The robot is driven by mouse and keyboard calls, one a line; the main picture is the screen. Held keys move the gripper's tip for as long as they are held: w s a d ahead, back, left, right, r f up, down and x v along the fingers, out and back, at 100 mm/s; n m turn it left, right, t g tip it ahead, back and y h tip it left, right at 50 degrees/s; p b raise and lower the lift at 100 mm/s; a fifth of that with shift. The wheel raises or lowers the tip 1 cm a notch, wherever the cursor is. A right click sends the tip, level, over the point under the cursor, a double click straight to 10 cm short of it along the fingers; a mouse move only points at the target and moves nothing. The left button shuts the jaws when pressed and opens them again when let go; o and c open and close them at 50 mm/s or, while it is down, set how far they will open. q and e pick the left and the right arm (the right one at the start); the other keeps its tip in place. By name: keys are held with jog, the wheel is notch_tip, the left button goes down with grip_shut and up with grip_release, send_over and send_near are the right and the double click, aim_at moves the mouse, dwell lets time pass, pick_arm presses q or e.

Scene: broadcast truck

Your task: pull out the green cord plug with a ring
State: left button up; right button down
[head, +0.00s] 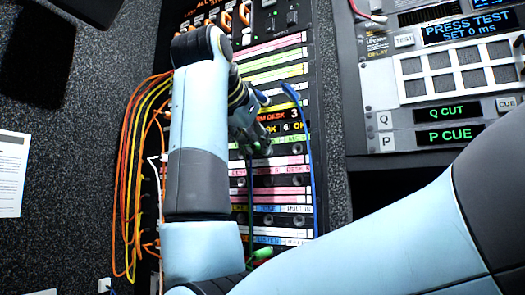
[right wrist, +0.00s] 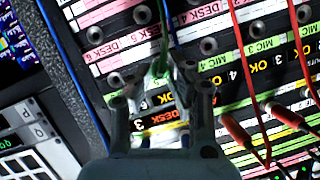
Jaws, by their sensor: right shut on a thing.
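My right gripper (head: 254,150) reaches in over the labelled patch panel (head: 272,190). In the right wrist view its fingers (right wrist: 157,80) are shut on a green plug (right wrist: 160,67) at the panel face. A cord runs from this plug toward the top of that view. In the head view the fingers hide the held plug, and a dark green cord (head: 250,205) runs down from them. Another green plug (head: 262,254) shows lower on the panel. I cannot make out a ring, or whether the held plug is seated in its jack. My left gripper is not in view.
A blue cord (head: 305,130) hangs close to the right of the gripper. Orange and yellow cords (head: 128,170) loop at the left. Red plugs (right wrist: 236,131) sit near the fingers in the wrist view. A button console (head: 455,75) stands at the right.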

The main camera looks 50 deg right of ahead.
jog(key=shift+s+a, duration=0.15)
jog(key=shift+a, duration=0.4)
dwell(0.4)
jog(key=shift+s+a, duration=0.15)
jog(key=shift+a, duration=0.4)
jog(key=shift+s+a, duration=0.15)
jog(key=shift+a, duration=0.35)
dwell(0.6)
jog(key=shift+s+a+p, duration=0.2)
jog(key=shift+s+a, duration=0.05)
jog(key=shift+a, duration=0.6)
jog(key=shift+s+a+p, duration=0.15)
jog(key=shift+s+a, duration=0.05)
jog(key=shift+a, duration=0.6)
jog(key=shift+f, duration=0.15)
jog(key=a+b, duration=0.1)
jog(key=b, duration=0.4)
jog(key=s+a+b, duration=0.1)
jog(key=a+b, duration=0.1)
jog(key=b, duration=0.4)
jog(key=shift+r, duration=0.2)
